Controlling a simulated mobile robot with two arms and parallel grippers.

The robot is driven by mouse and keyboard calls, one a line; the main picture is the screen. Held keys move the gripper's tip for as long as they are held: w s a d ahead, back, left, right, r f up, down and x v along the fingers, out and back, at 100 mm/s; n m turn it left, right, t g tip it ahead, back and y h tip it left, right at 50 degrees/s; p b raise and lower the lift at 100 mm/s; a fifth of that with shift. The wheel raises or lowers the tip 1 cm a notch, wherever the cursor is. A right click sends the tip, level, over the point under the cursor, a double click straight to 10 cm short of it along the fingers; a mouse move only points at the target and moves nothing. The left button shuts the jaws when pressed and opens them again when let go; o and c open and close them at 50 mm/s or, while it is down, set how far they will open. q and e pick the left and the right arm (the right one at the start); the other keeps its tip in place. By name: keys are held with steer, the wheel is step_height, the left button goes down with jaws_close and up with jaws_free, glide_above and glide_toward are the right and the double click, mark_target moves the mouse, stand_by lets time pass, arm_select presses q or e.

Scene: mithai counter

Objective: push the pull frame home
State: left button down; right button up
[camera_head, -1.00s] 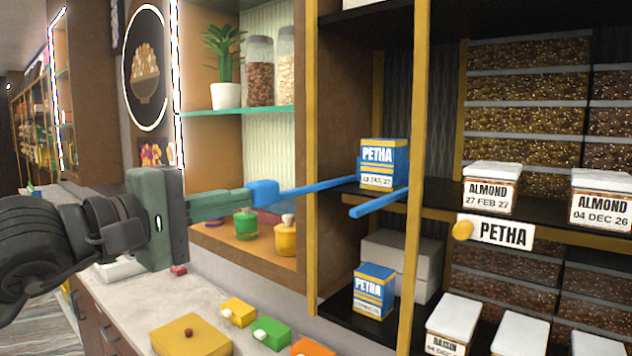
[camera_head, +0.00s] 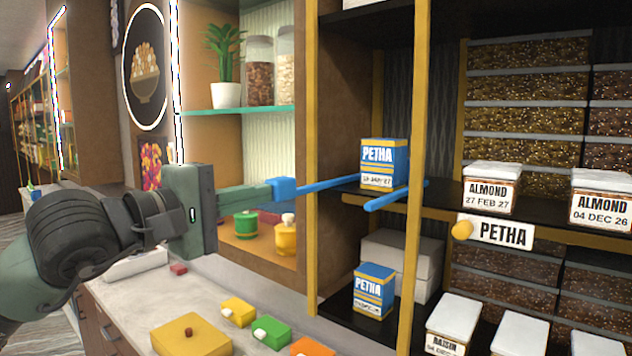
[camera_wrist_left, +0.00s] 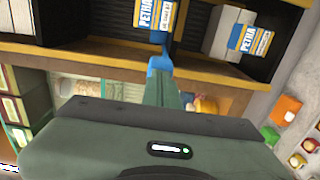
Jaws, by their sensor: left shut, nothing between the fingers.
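The blue pull frame shows its end block (camera_head: 283,188) and two bars, one running from the block to the shelf and one shorter bar (camera_head: 392,197) sticking out over the shelf's front edge. A blue and white PETHA box (camera_head: 384,164) stands upright on that shelf, by the bars. My left gripper (camera_head: 270,193) is shut and empty, its fingertips against the frame's block. In the left wrist view the block (camera_wrist_left: 159,64) sits at the tips of the green fingers (camera_wrist_left: 165,90); the fingers partly cover it. My right gripper is not in view.
A yellow-edged post (camera_head: 413,270) stands right of the bars. A second PETHA box (camera_head: 374,291) is on the shelf below. ALMOND tubs (camera_head: 490,187) stand to the right. A counter (camera_head: 135,300) with coloured boxes lies below my arm.

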mark_target(273, 202)
arm_select(q)
steer(key=shift+x, duration=4.8)
steer(key=shift+s+a+f, duration=0.1)
steer(key=shift+s+a, duration=0.1)
steer(key=b+v, duration=0.3)
steer(key=v, duration=0.2)
steer(key=b+v, duration=0.1)
steer(key=v, duration=0.1)
steer(key=shift+s+a, duration=0.15)
steer(key=shift+s, duration=0.1)
